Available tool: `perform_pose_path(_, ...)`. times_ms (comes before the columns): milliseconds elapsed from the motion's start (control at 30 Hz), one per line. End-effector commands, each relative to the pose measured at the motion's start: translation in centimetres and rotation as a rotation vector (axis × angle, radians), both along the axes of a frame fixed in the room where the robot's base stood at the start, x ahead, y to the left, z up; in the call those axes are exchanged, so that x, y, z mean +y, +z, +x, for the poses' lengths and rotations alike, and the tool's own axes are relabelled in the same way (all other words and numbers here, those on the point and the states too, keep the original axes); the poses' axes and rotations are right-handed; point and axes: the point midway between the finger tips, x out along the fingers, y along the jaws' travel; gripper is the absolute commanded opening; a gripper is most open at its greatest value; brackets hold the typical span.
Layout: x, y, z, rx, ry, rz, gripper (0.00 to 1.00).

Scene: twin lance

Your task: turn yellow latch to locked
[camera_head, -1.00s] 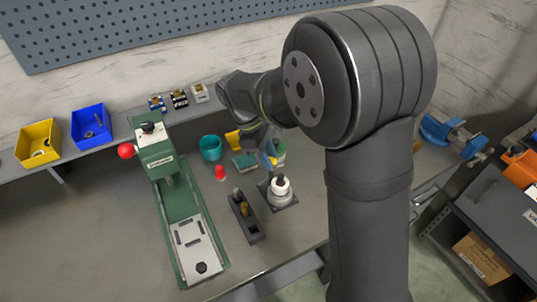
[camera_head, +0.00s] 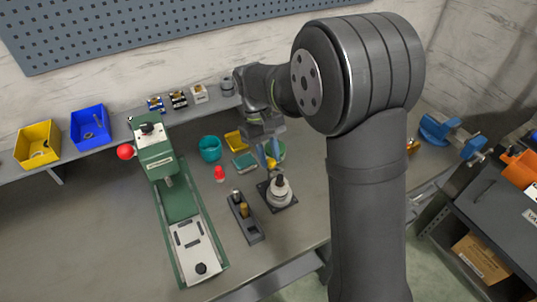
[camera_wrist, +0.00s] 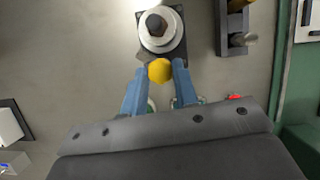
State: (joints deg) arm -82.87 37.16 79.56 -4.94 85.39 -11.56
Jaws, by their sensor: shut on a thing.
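The yellow latch shows as a rounded yellow end (camera_wrist: 160,70) between the two blue fingertips in the wrist view. It lies at the edge of a dark square base (camera_wrist: 178,52) that carries a pale round post (camera_wrist: 163,30) with a dark hex top. In the head view the post (camera_head: 280,190) stands on the bench just in front of my gripper (camera_head: 269,156). My gripper (camera_wrist: 160,72) is shut on the yellow latch. The rest of the latch and any lock marking are hidden or too small to tell.
A dark block with pegs (camera_head: 245,218) stands left of the post. A red button-like piece (camera_head: 219,173), a teal cup (camera_head: 210,148) and a yellow bin (camera_head: 235,140) are close by. A green press (camera_head: 180,205) with a red ball is further left. The front left bench is clear.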

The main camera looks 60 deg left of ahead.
Motion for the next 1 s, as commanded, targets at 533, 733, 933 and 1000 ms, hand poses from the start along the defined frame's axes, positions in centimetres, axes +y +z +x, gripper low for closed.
perform_pose_path(533,0.07,0.15,0.49,0.002,-0.515,0.006,0.04)
perform_pose_path(733,0.00,0.16,0.62,0.000,-0.677,0.007,0.04)
perform_pose_path(933,-0.04,0.15,0.65,0.001,-0.797,0.006,0.04)
perform_pose_path(1000,-0.04,0.14,0.68,0.001,-0.829,0.007,0.04)
